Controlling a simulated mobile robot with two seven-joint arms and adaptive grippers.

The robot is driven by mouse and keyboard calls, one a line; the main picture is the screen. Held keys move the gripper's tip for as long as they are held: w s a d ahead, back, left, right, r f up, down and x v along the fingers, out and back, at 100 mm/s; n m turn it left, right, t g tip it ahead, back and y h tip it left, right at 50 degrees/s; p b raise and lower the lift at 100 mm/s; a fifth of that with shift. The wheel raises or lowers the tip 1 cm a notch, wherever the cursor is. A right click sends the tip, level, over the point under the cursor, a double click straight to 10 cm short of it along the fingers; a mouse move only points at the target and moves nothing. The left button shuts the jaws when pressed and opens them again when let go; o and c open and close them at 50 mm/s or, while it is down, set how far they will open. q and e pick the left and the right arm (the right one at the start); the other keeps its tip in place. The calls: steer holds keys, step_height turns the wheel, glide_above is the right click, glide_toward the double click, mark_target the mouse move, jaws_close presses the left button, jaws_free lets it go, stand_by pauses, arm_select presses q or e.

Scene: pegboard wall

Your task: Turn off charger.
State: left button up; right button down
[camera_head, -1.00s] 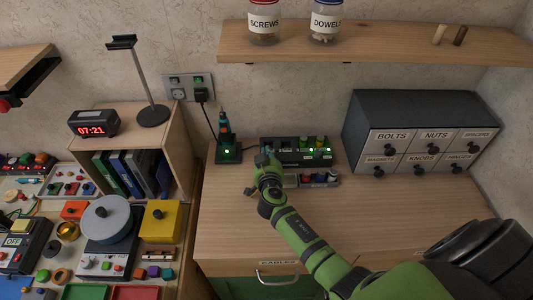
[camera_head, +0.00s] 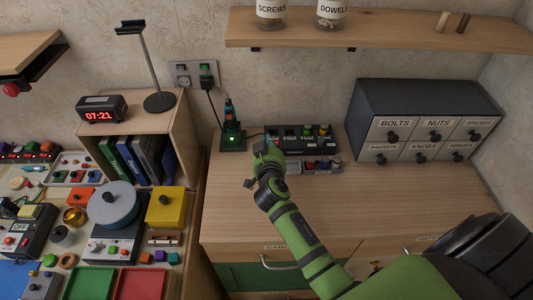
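A long black unit (camera_head: 317,138) with coloured pieces in its top stands at the back of the desk; no green glow shows on its front. A small dark stand (camera_head: 232,146) with a lit green light holds an upright tool (camera_head: 229,112) to its left. I cannot tell from looks alone which of the two is the charger. My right gripper (camera_head: 264,158) is just in front of the black unit's left end, above the desk. Its fingers are small and dark, and whether they are open or shut is unclear. My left gripper is out of view.
A wall socket (camera_head: 193,75) has a black plug and a cord running down to the stand. A small tray of coloured parts (camera_head: 313,167) lies before the black unit. A drawer cabinet (camera_head: 376,112) stands at right, a book shelf (camera_head: 183,131) at left.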

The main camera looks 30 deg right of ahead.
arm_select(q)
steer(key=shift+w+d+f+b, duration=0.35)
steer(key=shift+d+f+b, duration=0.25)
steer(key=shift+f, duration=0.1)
arm_select(e)
steer(key=v, duration=0.5)
steer(key=shift+f, duration=0.1)
steer(key=shift+d, duration=0.1)
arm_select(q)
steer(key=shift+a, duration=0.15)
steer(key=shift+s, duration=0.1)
